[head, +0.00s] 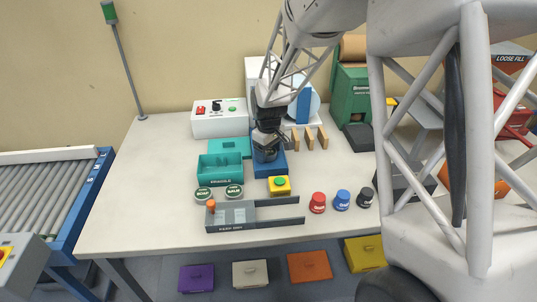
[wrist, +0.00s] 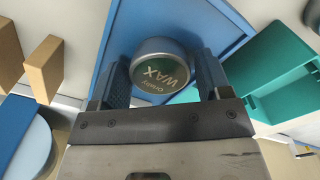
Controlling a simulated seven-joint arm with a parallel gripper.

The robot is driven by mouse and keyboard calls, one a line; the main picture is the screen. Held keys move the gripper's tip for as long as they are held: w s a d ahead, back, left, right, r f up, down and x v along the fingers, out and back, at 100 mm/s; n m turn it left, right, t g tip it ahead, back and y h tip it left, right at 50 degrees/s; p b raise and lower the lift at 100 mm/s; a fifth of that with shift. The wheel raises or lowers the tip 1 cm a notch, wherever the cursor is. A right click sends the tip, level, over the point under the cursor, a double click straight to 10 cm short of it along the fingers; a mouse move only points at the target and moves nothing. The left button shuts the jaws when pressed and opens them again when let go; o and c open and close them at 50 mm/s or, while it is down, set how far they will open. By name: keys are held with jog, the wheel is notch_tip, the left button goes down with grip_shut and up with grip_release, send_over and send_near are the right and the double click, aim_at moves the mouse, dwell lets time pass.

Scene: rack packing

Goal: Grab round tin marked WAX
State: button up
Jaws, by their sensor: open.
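The round tin marked WAX (wrist: 158,68) has a dark green label and a grey rim. In the wrist view it sits over the blue tray (wrist: 213,24), between the two fingers of my gripper (wrist: 163,82). The fingers are open, one on each side of the tin; whether either touches it I cannot tell. In the head view my gripper (head: 268,146) points down over the blue tray (head: 278,170) and largely hides the tin.
A teal bin (head: 221,171) stands left of the blue tray. Two other round tins (head: 203,194) (head: 234,191) are in front of it. A yellow button box (head: 280,185) and grey tray (head: 255,212) are near. Wooden blocks (head: 309,138) stand right. The table's left side is clear.

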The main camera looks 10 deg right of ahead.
aim_at(269, 152)
jog(key=shift+c, duration=0.5)
jog(key=c, duration=0.6)
jog(key=shift+r, duration=0.15)
jog(key=shift+r, duration=0.85)
jog(key=shift+s+r, duration=0.25)
jog(key=shift+r, duration=0.6)
jog(key=s, duration=0.5)
jog(key=s+d+r, duration=0.1)
jog(key=s, duration=0.4)
jog(key=s+d, duration=0.1)
jog(key=s, duration=0.4)
jog(key=shift+s+r, duration=0.15)
